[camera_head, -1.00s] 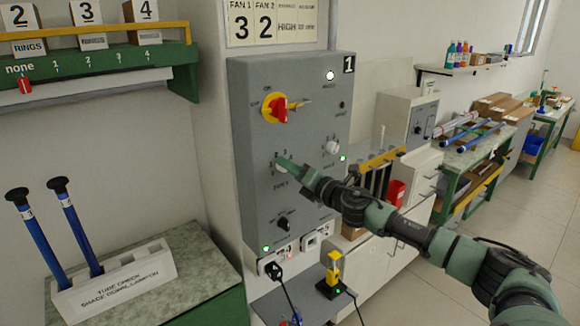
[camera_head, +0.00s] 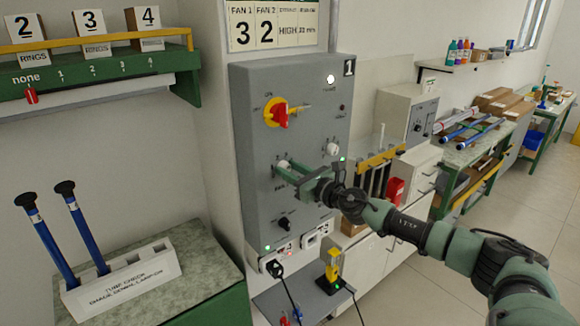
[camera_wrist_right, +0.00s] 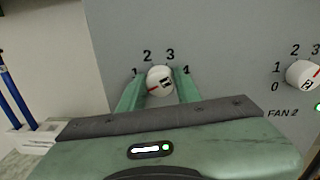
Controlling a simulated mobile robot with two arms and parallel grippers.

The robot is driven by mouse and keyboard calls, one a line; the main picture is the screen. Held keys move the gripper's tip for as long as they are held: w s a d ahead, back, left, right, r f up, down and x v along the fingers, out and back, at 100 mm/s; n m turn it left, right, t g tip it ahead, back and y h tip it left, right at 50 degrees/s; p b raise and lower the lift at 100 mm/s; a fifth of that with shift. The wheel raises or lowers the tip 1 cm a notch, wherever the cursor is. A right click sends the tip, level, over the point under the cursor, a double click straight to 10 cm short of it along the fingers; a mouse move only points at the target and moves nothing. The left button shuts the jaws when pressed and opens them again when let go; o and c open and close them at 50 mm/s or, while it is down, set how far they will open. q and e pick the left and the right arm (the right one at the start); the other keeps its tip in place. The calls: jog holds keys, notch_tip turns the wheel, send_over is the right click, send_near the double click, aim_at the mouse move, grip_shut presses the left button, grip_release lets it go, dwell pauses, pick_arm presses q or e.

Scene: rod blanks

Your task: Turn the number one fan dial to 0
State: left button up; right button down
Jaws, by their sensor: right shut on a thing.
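The fan 1 dial (camera_wrist_right: 160,80) is a white round knob with a red line and a dark mark, on a grey control panel (camera_head: 245,130). In the wrist view the numbers 1, 2, 3 and 4 arch over it; any 0 is hidden. Its red line points to the lower left, below the 1. My right gripper (camera_wrist_right: 160,90) is shut on this dial, one green finger on each side. In the head view my right gripper (camera_head: 284,169) reaches the panel's left half and partly covers the dial. My left gripper is not in view.
The white fan 2 dial (camera_wrist_right: 302,74) sits to the right on the same panel. A red and yellow switch (camera_head: 276,112) is above, and a black knob (camera_head: 285,224) below. A rack with blue tubes (camera_head: 120,282) stands on the bench at left.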

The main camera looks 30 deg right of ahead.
jog(key=shift+a+f+n+p, duration=0.15)
jog(key=shift+n+p, duration=0.25)
jog(key=shift+n, duration=0.5)
jog(key=shift+f, duration=0.1)
jog(key=c, duration=1)
grip_release()
jog(key=s+d+b, duration=0.1)
jog(key=s+b, duration=0.3)
jog(key=s, duration=0.3)
jog(key=shift+s, duration=0.35)
jog(key=shift+d+r, duration=0.15)
jog(key=shift+r, duration=0.05)
